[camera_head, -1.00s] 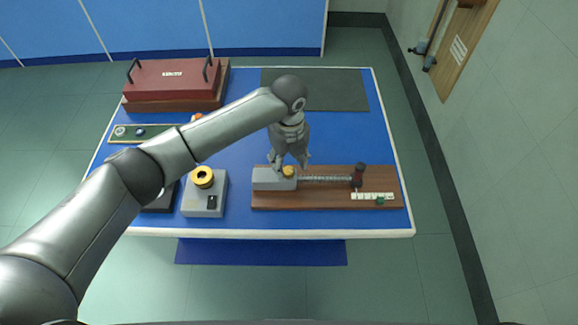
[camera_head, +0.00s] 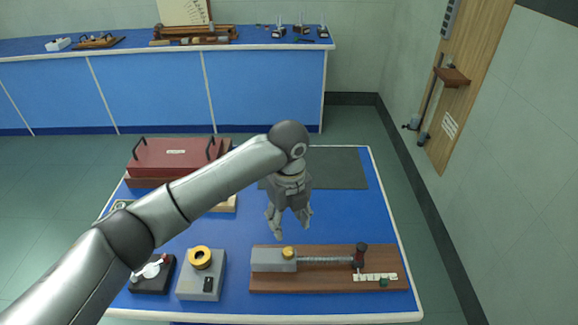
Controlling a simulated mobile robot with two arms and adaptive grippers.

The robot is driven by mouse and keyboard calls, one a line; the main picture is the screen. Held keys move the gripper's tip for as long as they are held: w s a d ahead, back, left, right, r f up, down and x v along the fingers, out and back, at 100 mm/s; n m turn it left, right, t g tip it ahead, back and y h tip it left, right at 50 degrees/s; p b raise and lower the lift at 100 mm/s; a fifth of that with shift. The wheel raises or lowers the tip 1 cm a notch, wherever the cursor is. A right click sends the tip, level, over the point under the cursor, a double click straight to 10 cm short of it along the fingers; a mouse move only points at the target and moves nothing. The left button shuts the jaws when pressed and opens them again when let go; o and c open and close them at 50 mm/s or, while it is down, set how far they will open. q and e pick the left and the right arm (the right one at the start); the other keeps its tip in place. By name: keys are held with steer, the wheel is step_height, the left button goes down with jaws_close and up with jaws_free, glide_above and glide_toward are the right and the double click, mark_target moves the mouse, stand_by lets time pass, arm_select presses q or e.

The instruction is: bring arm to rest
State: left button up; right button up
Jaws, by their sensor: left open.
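My left arm reaches in from the left over the blue table (camera_head: 352,222). My left gripper (camera_head: 289,231) points down with its fingers apart and nothing between them. It hangs above the table, just behind the wooden board (camera_head: 325,283) that carries a grey block (camera_head: 268,260) with a yellow knob (camera_head: 289,252). The gripper is apart from the knob. My right gripper is not in view.
A grey box with a yellow ring (camera_head: 203,280) and a small black device (camera_head: 150,280) stand at the front left. A red case (camera_head: 175,153) with black handles and a dark mat (camera_head: 335,168) lie at the back. A blue bench (camera_head: 160,95) stands beyond.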

arm_select(q)
steer(key=s+d+f+n+t+h, duration=0.15)
steer(key=s+f+n+h, duration=0.25)
steer(key=s+f+n, duration=0.7)
steer(key=s+a+f+n+t+y, duration=0.1)
steer(key=s+a+n+y, duration=0.1)
steer(key=s+a+n, duration=0.8)
steer(key=s+a+n+t+y, duration=0.1)
steer(key=s+a+n+y, duration=0.1)
steer(key=s+a+n, duration=0.75)
step_height(320, 180, down, 26)
steer(key=w+a+m+g, duration=0.1)
steer(key=w+a+m, duration=0.1)
steer(key=s+a+f+g+b, duration=0.1)
steer(key=s+a+f, duration=0.2)
steer(key=s+f, duration=1.3)
steer(key=shift+s+a+f, duration=0.15)
steer(key=shift+s+f, duration=0.2)
steer(key=shift+f, duration=0.6)
